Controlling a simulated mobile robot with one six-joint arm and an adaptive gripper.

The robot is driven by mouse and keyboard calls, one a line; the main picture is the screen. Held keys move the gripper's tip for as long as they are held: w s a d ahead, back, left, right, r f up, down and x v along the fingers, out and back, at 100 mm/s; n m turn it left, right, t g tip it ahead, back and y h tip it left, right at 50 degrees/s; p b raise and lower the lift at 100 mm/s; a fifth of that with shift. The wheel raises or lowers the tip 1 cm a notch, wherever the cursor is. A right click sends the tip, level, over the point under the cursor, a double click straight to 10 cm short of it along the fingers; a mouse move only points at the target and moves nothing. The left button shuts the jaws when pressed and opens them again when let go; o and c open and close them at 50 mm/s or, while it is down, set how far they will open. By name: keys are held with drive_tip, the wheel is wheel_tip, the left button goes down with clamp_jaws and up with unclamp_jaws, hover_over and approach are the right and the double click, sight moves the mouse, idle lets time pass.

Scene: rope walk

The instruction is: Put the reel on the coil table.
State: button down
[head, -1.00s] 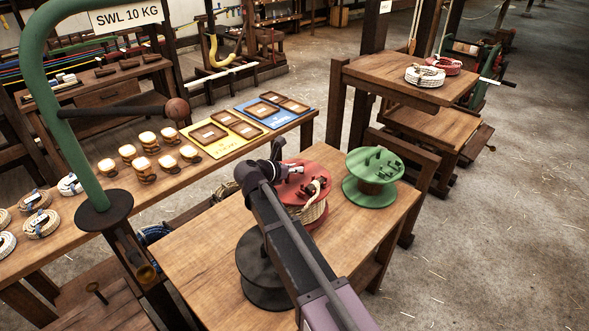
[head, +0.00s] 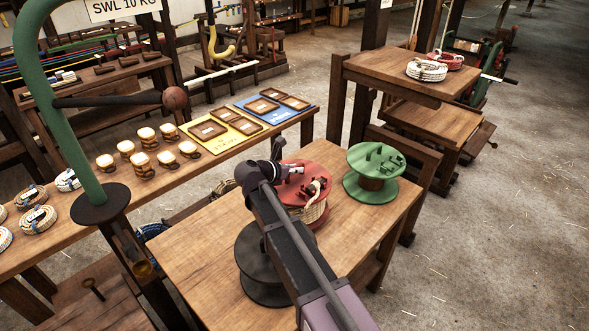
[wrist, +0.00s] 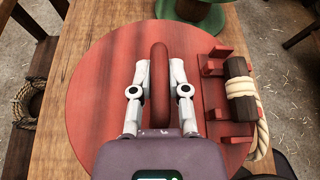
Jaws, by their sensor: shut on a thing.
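The red reel (head: 321,172) with pale rope wound on it stands on the near wooden table, partly hidden behind my arm. In the wrist view its round red top (wrist: 100,90) fills the middle, with a raised red handle (wrist: 160,75). My gripper (wrist: 160,90) is shut on this handle, one pale finger on each side. My gripper also shows in the head view (head: 292,169), over the reel. I cannot tell whether the reel is clear of the table. A raised wooden table (head: 378,72) at the back right, probably the coil table, bears a white and a red coil.
A green reel (head: 371,160) stands close to the right of the red one. A green crane post (head: 60,120) rises at the left. A long bench (head: 195,175) holds several coils, small rope-wound pieces and boards. Open floor (head: 510,190) lies to the right.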

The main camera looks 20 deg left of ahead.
drive_tip(key=shift+f+b, duration=1.05)
drive_tip(key=shift+f, duration=0.2)
drive_tip(key=c, duration=0.6)
unclamp_jaws()
drive_tip(key=shift+s, duration=0.1)
drive_tip(key=p+v, duration=0.4)
drive_tip(key=v, duration=0.6)
drive_tip(key=shift+s+a+r, duration=0.1)
drive_tip(key=shift+s+r, duration=0.1)
drive_tip(key=shift+s+a+r+p, duration=0.2)
drive_tip(key=shift+s+a+p, duration=0.15)
drive_tip(key=shift+s, duration=0.2)
drive_tip(key=shift+d, duration=0.1)
